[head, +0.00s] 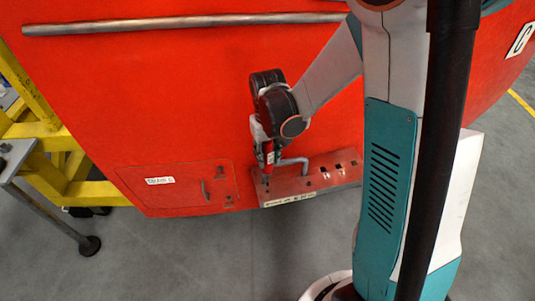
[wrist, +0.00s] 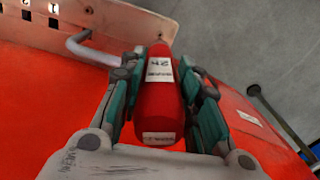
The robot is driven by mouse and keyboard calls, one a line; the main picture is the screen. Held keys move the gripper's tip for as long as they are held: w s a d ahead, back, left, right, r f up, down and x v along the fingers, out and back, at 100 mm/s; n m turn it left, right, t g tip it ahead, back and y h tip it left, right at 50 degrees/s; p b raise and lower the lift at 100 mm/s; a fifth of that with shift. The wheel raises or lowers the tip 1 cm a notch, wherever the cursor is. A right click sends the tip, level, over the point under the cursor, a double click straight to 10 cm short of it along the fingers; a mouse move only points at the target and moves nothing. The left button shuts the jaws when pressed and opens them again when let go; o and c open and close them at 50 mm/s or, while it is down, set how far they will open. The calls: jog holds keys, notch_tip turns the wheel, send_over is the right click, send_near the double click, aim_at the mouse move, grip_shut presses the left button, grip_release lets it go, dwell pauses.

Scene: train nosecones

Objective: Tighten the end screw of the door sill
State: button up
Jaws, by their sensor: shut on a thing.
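The red door sill (head: 330,176) juts from the bottom of the red nosecone, with square holes, a grey bent handle (head: 292,162) and a label along its front edge. In the wrist view the sill (wrist: 75,20) is at the upper left. My gripper (head: 264,143) is over the sill's left end. It is shut on a red screwdriver (head: 269,154), shaft pointing down towards that end. In the wrist view, the teal-padded fingers of my gripper (wrist: 163,85) clasp the red screwdriver handle (wrist: 158,108) from both sides. The end screw cannot be made out, nor whether the tip touches it.
A red hatch panel (head: 180,188) with a label lies left of the sill. A long grey handrail (head: 180,23) crosses the upper nosecone. A yellow frame (head: 95,192) and a grey metal stand (head: 50,212) are at the left. The floor below is clear.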

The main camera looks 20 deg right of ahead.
aim_at(268, 165)
jog(key=shift+f+b, duration=1.7)
jog(key=shift+f, duration=0.45)
jog(key=shift+s+f+b, duration=0.1)
jog(key=shift+f+b, duration=0.35)
jog(key=shift+b, duration=1.5)
dwell(3.2)
jog(key=shift+r, duration=0.1)
